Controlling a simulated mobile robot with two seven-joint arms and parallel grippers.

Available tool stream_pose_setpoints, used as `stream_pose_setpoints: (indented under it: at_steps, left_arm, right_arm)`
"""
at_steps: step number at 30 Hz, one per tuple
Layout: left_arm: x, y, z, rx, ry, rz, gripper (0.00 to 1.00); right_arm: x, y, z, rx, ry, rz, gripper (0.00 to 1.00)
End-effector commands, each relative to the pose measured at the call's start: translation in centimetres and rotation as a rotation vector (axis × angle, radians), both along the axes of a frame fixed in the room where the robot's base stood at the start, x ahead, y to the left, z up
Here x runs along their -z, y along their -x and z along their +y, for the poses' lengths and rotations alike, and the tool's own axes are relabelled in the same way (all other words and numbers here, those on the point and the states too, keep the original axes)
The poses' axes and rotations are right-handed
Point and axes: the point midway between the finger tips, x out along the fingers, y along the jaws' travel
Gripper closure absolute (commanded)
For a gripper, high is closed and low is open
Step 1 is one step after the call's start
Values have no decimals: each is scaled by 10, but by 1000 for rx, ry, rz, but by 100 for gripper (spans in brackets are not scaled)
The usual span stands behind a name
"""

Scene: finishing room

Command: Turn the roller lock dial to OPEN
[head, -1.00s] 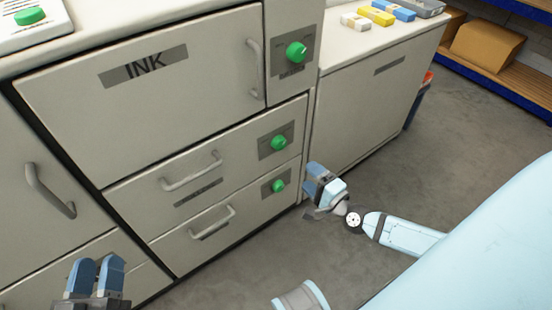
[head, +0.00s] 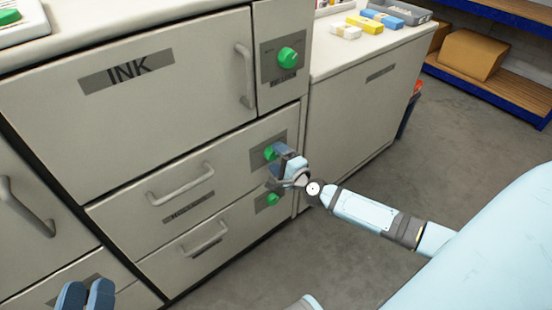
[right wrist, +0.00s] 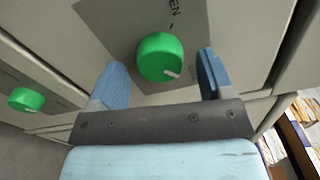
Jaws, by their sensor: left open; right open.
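The cabinet front has three green dials, each on a grey plate. The upper dial (head: 288,58) is beside the INK door. The middle dial (head: 270,153) is partly hidden by my right gripper (head: 281,160). The lower dial (head: 272,199) is below it. I cannot read which plate names the roller lock. In the right wrist view a green dial (right wrist: 160,56) sits between the open fingers of my right gripper (right wrist: 168,80), with no clear contact. Its white mark points lower right, away from lettering ending in "EN". My left gripper (head: 86,294) is open and empty at the lower left.
Drawer handles (head: 181,185) stick out left of the dials, and a door handle (head: 245,75) stands above. A counter (head: 345,52) with coloured blocks is at the right. Another green dial (right wrist: 26,99) shows at the wrist view's left. The floor in front is clear.

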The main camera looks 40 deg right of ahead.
Motion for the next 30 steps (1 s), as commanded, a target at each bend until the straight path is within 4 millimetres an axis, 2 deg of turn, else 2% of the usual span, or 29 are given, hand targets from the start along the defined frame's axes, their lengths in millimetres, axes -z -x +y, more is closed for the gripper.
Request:
stream_pose_setpoints:
  at_steps: [3, 11, 14, 18, 26, 30]
  left_arm:
    - [2, 0, 0, 1, -2, 5, 57]
    - [1, 0, 0, 2, -2, 4, 57]
    - [1, 0, 0, 2, -2, 4, 57]
    - [1, 0, 0, 2, -2, 3, 57]
    - [-4, -1, 0, 0, -2, -5, 57]
    - [-13, -1, 1, -5, 7, -28, 57]
  right_arm:
    - [0, -6, 1, 0, 0, -1, 26]
    - [0, -7, 1, 0, 1, 0, 26]
    - [0, -7, 1, -1, 0, 0, 44]
    - [0, -7, 1, -1, 0, 0, 75]
    - [-1, -7, 1, 0, 17, 0, 75]
    - [-2, -7, 1, 0, 63, -4, 75]
